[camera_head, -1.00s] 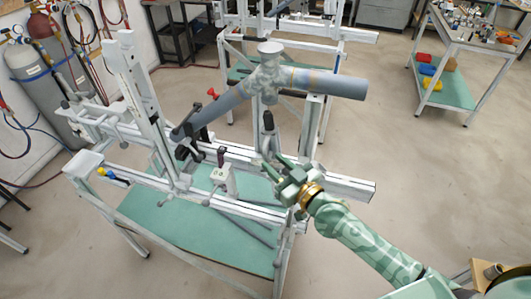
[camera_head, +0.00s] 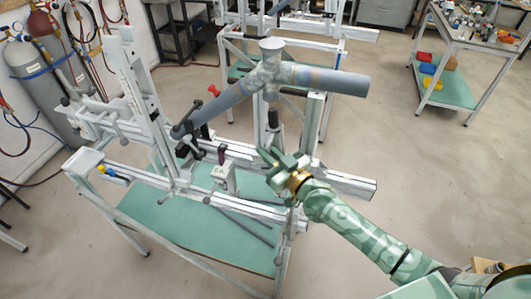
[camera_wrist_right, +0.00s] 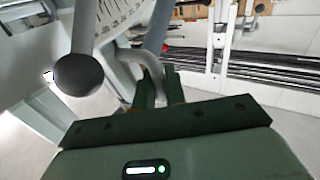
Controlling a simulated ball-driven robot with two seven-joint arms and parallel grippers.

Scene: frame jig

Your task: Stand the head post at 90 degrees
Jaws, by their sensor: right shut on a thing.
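A tall white post (camera_head: 130,80) with a slotted face stands at the left of the jig in the head view and leans left in the picture; I take it for the head post. I cannot read its angle. My right gripper (camera_head: 266,155) is over the jig's front rail, below the grey tube joint. In the right wrist view its fingers (camera_wrist_right: 161,84) are close together at a bent grey bar (camera_wrist_right: 132,60), shut on what looks like that bar; the contact is partly hidden. My left gripper is not in view.
A dark ball knob (camera_wrist_right: 79,75) on a rod is close left of the fingers. A marked scale plate (camera_wrist_right: 125,12) is behind it. Grey tubes (camera_head: 330,81) cross above the gripper. The white rail (camera_head: 340,184) runs below. Open floor is to the right.

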